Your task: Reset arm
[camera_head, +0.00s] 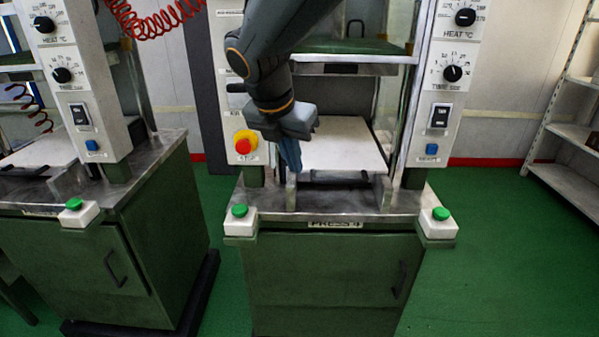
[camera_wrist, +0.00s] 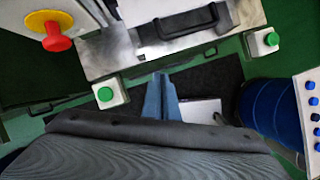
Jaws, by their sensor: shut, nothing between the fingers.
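My gripper (camera_head: 292,165) hangs from my arm in front of the left side of Press 4 (camera_head: 335,222), pointing down, above the press's front ledge. The white mould plate (camera_head: 345,145) lies in the press behind and to the right of my gripper. Its dark handle (camera_head: 338,178) faces the front and also shows in the wrist view (camera_wrist: 188,20). I cannot tell whether the gripper touches the press.
A red and yellow stop button (camera_head: 244,143) is just left of my gripper. Green buttons stand at the left (camera_head: 240,211) and right (camera_head: 440,214) front corners. Another press (camera_head: 95,240) stands left. Shelves (camera_head: 575,135) are at far right. Green floor is open at the right.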

